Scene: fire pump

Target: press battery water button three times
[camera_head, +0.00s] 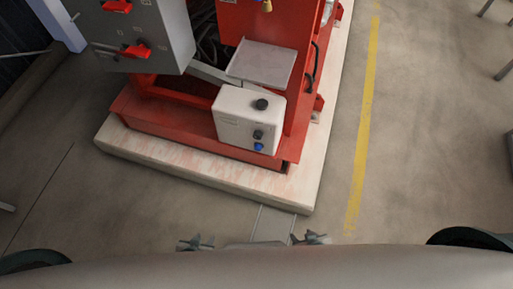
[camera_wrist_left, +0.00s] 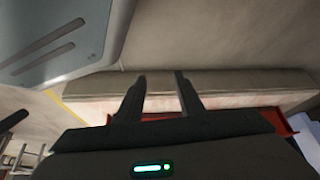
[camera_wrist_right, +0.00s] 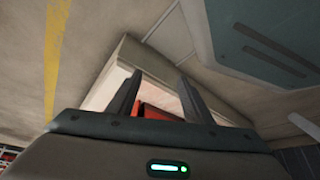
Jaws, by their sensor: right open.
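A white control box (camera_head: 234,118) sits low on the front corner of the red pump frame. It has a black knob (camera_head: 262,104) on top, a dark button (camera_head: 258,134) on its front and a blue button (camera_head: 258,147) below that. Its lettering is too small to read, so I cannot tell which is the battery water button. My left gripper (camera_head: 195,242) and my right gripper (camera_head: 316,238) are low in the head view, apart from the box. The left wrist view shows the left fingers (camera_wrist_left: 162,95) apart and empty. The right wrist view shows the right fingers (camera_wrist_right: 158,92) apart and empty.
The red frame (camera_head: 180,122) stands on a pale concrete plinth (camera_head: 210,178) with a raised edge. A grey cabinet (camera_head: 160,35) with red handles is at the upper left. A grey plate (camera_head: 262,64) is above the box. Floor is open right of the plinth, around a yellow line (camera_head: 363,130).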

